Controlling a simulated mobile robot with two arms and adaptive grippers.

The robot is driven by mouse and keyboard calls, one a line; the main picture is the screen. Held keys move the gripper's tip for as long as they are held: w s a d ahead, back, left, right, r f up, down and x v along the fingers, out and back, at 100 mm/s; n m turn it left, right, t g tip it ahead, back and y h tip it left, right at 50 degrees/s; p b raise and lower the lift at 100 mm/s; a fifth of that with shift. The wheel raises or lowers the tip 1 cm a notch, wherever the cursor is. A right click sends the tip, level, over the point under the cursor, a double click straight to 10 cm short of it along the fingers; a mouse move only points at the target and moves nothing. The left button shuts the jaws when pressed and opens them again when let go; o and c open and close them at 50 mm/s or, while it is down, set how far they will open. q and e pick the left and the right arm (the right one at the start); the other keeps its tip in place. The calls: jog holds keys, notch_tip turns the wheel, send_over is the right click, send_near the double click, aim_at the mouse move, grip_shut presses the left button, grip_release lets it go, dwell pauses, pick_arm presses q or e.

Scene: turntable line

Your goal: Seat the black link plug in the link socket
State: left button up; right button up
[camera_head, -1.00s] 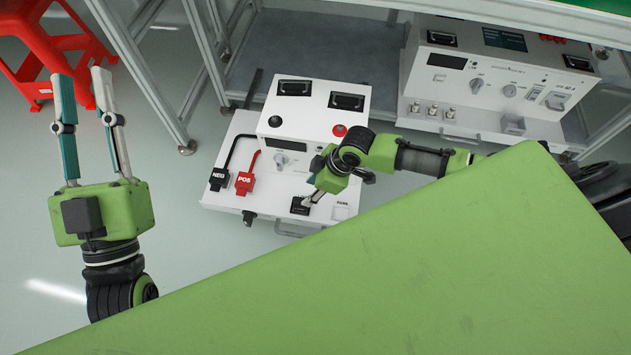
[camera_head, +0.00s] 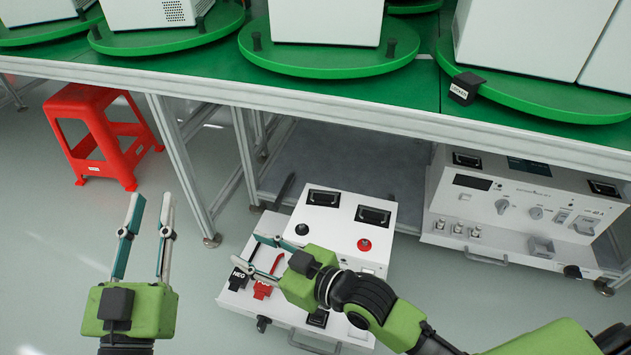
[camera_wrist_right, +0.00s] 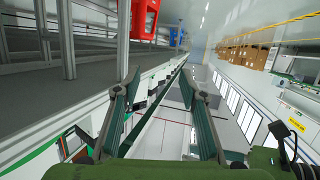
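A black square part (camera_head: 318,318) sits at the front of the low white unit's panel (camera_head: 345,240), partly behind my right arm. I cannot tell whether it is the link plug in its socket or the bare socket. My right gripper (camera_head: 252,253) hangs above the unit's left part, over the black NEG (camera_head: 238,279) and red POS (camera_head: 262,290) connectors, its fingers apart. In the right wrist view the gripper (camera_wrist_right: 160,80) is open with nothing between the fingers. My left gripper (camera_head: 151,200) is open and empty over the floor, left of the unit.
A green-topped table with round green turntables (camera_head: 330,60) and white boxes runs along the back. A small black labelled block (camera_head: 465,87) is on one turntable's edge. A second white unit (camera_head: 520,205) stands at right under the table. A red stool (camera_head: 100,130) stands at left.

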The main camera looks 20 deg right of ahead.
jog(key=s+d+r+m+t+h, duration=0.1)
jog(key=d+r+t, duration=0.3)
jog(key=r, duration=0.5)
jog(key=s+d+r+m+t+h, duration=0.1)
jog(key=d+r+m+t+h, duration=0.2)
jog(key=d+r, duration=0.5)
jog(key=shift+r+m+t, duration=0.8)
jog(key=shift+r+t, duration=0.15)
jog(key=shift+t, duration=0.25)
jog(key=shift+a, duration=0.1)
